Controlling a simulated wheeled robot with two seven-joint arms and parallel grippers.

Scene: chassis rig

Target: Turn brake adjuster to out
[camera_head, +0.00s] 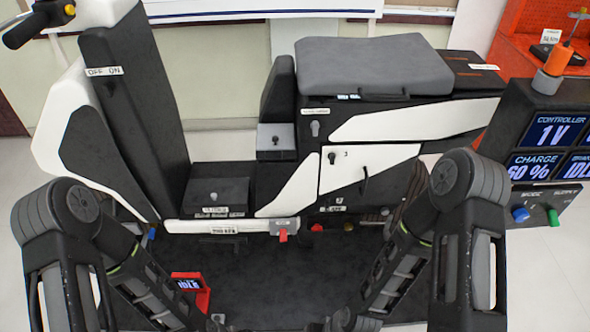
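A black and white scooter chassis (372,129) stands across the middle of the head view. No readable label names the brake adjuster, so I cannot tell which part it is. Candidates low on the chassis are a red lever (283,235) hanging under a small grey plate, a red knob (316,227) to its right, and a blue part (152,233) at the left.
A console (540,140) at the right shows "CONTROLLER 1 V", "CHARGE 60 %" and a partly cut brake reading. It has a blue knob (520,214) and a green knob (552,217). The dark mat (270,275) between my forearms is clear.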

